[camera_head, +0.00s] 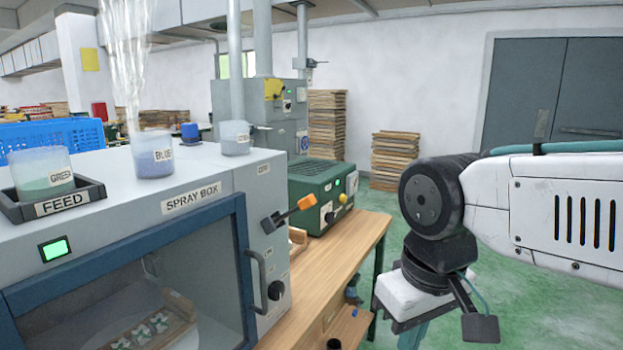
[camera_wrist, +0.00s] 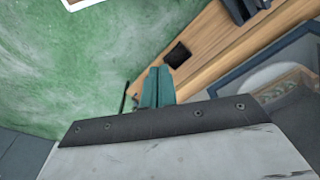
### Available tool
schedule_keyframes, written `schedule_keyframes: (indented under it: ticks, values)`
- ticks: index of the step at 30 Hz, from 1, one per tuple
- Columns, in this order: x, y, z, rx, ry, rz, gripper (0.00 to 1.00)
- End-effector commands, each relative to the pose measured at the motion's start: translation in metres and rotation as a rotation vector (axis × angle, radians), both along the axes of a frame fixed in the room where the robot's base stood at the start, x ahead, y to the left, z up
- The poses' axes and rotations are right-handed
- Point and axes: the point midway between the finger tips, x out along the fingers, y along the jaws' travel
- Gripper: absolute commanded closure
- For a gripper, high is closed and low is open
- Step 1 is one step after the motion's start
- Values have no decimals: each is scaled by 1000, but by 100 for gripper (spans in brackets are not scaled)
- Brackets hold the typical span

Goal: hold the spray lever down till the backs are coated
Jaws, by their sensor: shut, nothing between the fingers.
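The spray box (camera_head: 190,200) is a grey cabinet with a blue-framed glass door. Its spray lever (camera_head: 288,213) has an orange grip and sticks out from the right side, clear of my gripper. Behind the glass, a wooden tray (camera_head: 172,328) holds small pale pieces with green marks; whether these are the backs, or how coated, I cannot tell. My gripper (camera_head: 412,338) hangs right of the lever over the floor, its fingertips cut off below. In the wrist view its teal fingers (camera_wrist: 158,78) are together and empty. The box window (camera_wrist: 270,72) shows at the right there.
A wooden bench (camera_head: 345,245) runs beside the box, with a green machine (camera_head: 322,190) on it. The green floor (camera_head: 540,305) around my arm is clear.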

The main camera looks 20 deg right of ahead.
Motion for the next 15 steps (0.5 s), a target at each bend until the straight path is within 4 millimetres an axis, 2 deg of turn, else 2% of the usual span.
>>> schedule_keyframes:
  ticks: [5, 8, 11, 15]
  values:
    - [6, 0, 7, 0, 0, 10, 100]
    - [26, 1, 31, 2, -2, 47, 100]
    - [63, 4, 73, 3, -1, 118, 100]
    - [134, 11, 142, 6, -2, 259, 100]
